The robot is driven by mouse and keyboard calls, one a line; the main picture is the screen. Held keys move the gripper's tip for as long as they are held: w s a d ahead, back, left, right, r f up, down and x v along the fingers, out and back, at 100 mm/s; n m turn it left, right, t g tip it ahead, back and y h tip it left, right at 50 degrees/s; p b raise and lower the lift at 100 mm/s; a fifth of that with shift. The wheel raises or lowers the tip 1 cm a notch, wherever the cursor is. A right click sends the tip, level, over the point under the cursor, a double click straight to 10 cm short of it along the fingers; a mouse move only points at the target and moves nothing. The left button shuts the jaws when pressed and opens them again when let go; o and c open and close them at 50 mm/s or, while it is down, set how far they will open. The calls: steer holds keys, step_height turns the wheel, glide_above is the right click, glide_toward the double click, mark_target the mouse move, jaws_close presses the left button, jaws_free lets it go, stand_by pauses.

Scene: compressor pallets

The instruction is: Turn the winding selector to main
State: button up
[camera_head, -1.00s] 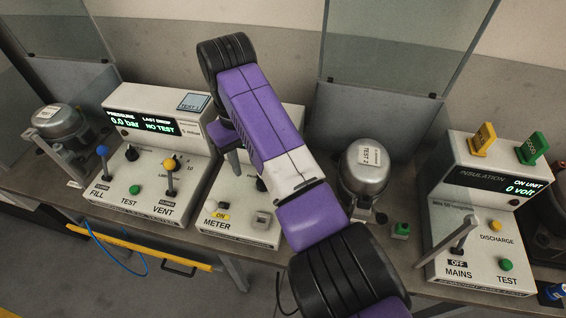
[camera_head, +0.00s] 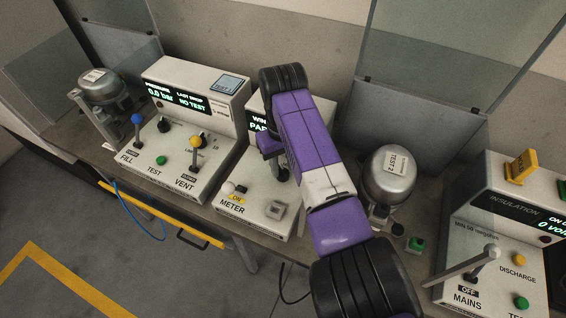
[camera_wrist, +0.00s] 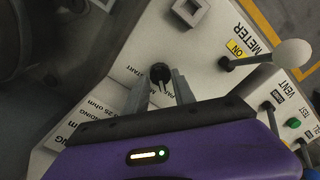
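The winding selector is a black knob (camera_wrist: 160,74) on the white middle meter box (camera_head: 256,201). In the wrist view it stands between the tips of my gripper's two grey fingers (camera_wrist: 161,86). The fingers are apart, one on each side of the knob. I cannot tell whether either finger touches it. Printed labels near the knob are partly covered by the fingers, so its setting cannot be read. In the head view my purple arm hides much of this box and most of its display.
A white-tipped lever (camera_wrist: 290,54) stands by the METER label. The pressure box (camera_head: 190,125) is to the left, the insulation box (camera_head: 480,232) to the right. A compressor marked TEST 2 (camera_head: 388,180) stands right of my arm. Clear screens (camera_head: 425,60) rise behind.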

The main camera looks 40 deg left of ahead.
jaws_close()
steer(key=shift+m, duration=0.3)
steer(key=m+p, duration=0.2)
steer(key=m, duration=0.1)
steer(key=shift+r+m, duration=0.1)
steer(key=shift+m, duration=0.2)
steer(key=m+p, duration=0.1)
steer(key=m, duration=0.4)
steer(key=shift+m, duration=0.3)
stand_by(0.4)
jaws_free()
